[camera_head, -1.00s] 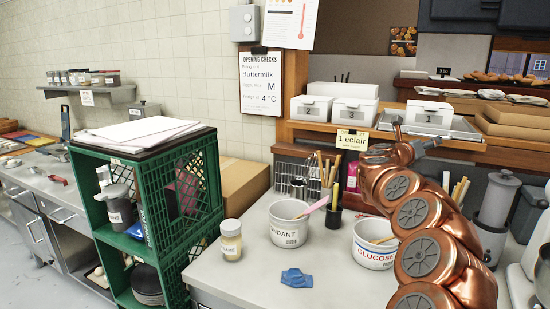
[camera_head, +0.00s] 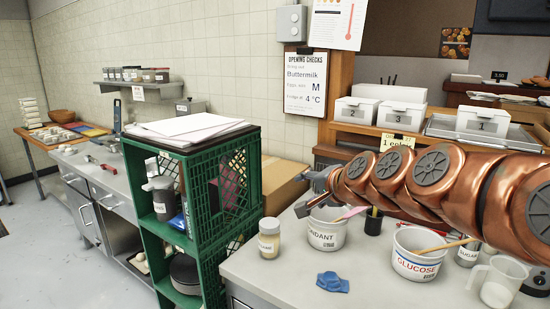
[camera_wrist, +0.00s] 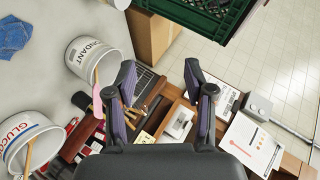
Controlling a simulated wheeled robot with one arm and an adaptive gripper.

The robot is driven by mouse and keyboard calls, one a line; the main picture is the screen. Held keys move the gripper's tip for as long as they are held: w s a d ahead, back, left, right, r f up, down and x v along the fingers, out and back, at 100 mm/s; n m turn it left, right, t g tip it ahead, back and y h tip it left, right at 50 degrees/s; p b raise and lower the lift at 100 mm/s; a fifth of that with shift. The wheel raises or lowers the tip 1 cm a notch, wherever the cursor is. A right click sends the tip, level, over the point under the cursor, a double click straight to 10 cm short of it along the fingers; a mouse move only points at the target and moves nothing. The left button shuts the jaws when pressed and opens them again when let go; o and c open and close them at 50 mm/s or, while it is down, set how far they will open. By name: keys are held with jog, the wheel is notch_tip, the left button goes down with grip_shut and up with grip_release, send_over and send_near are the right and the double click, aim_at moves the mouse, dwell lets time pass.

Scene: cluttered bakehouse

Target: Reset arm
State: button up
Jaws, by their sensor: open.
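My copper arm reaches in from the right in the head view, stretched nearly level over the counter (camera_head: 268,278). My gripper (camera_head: 306,196) is at its left end, above the white fondant tub (camera_head: 326,238). In the wrist view my gripper (camera_wrist: 160,70) has its two dark fingers spread apart, with nothing between them. The fondant tub (camera_wrist: 88,62) shows to the left of the fingers there, apart from them.
A green crate stack (camera_head: 197,195) stands left of the counter, with a cardboard box (camera_head: 283,185) behind. A glucose tub (camera_head: 416,252), a small jar (camera_head: 269,240) and a blue cloth (camera_head: 332,282) sit on the counter. White numbered boxes (camera_head: 366,113) stand on the shelf behind.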

jog(key=s+d+f+n+g+h, duration=0.1)
jog(key=s+d+f+n+g, duration=0.2)
jog(key=s+f, duration=0.4)
jog(key=s+d+f+n+g+h, duration=0.2)
jog(key=s+f+g, duration=0.3)
jog(key=s, duration=1.5)
jog(key=s+d+f+n+g+h, duration=0.2)
jog(key=s+d+f+n+g, duration=0.2)
jog(key=s+f, duration=0.5)
jog(key=s+d+g, duration=0.1)
jog(key=s, duration=0.3)
jog(key=shift+s, duration=0.4)
